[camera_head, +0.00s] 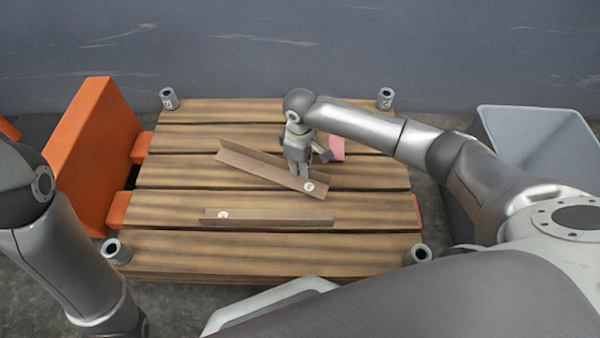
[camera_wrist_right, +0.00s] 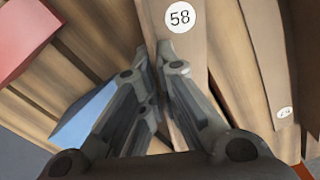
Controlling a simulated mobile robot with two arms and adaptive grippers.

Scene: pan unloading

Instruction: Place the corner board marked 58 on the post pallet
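The corner board marked 58 (camera_wrist_right: 186,50) is a long brown angled strip. In the head view the board (camera_head: 255,167) lies diagonally over the slats of the wooden pallet with corner posts (camera_head: 180,240); I cannot tell whether it touches them. My right gripper (camera_head: 300,172) is at its right part, near the round label. In the right wrist view the right gripper (camera_wrist_right: 155,52) has its fingertips close together with the board's upright edge between them. A second corner board (camera_head: 280,217) lies nearer to me, its label unreadable. My left arm shows, but its gripper does not.
A pink block (camera_head: 337,148) lies beside the right gripper. The wrist view also shows a blue piece (camera_wrist_right: 82,122). An orange upright panel (camera_head: 92,150) stands left of the pallet, a grey bin (camera_head: 535,135) right.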

